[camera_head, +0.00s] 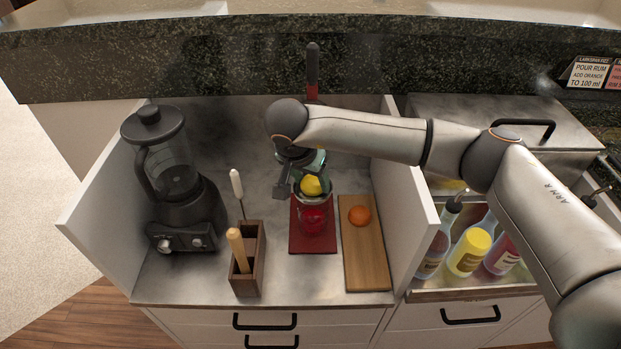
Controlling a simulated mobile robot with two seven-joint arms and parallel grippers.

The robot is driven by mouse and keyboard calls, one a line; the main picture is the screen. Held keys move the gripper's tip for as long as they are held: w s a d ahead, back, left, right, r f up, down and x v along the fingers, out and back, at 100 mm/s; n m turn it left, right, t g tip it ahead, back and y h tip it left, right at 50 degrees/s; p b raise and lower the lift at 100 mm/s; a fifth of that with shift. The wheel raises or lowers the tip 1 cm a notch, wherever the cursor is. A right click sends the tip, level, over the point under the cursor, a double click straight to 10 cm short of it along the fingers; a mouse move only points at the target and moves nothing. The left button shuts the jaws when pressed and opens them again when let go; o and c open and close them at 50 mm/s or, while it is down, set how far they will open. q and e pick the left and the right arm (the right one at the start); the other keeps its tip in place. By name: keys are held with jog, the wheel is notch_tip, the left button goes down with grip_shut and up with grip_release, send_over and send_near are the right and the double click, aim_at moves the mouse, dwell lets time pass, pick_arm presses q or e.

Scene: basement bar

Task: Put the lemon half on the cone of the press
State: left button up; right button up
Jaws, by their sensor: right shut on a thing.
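The yellow lemon half (311,186) is in my right gripper (298,186), directly above the press. The gripper is shut on it and hides part of it. The press has a red base, a clear cup (314,218) with red showing inside, and a dark and red lever (312,72) standing upright behind. The cone is not clearly visible, and I cannot tell whether the lemon half touches it. My left gripper is not in view.
A cutting board (365,262) with an orange fruit (359,215) is right of the press. A wooden holder (247,275) with tools and a black blender (180,205) stand left. Bottles (470,250) stand beyond the right partition (411,205).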

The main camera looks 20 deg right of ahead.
jog(key=o, duration=1.3)
jog(key=shift+f, duration=0.1)
jog(key=shift+r, duration=0.25)
jog(key=p+v, duration=0.1)
jog(key=v, duration=1.1)
jog(key=shift+f, duration=0.1)
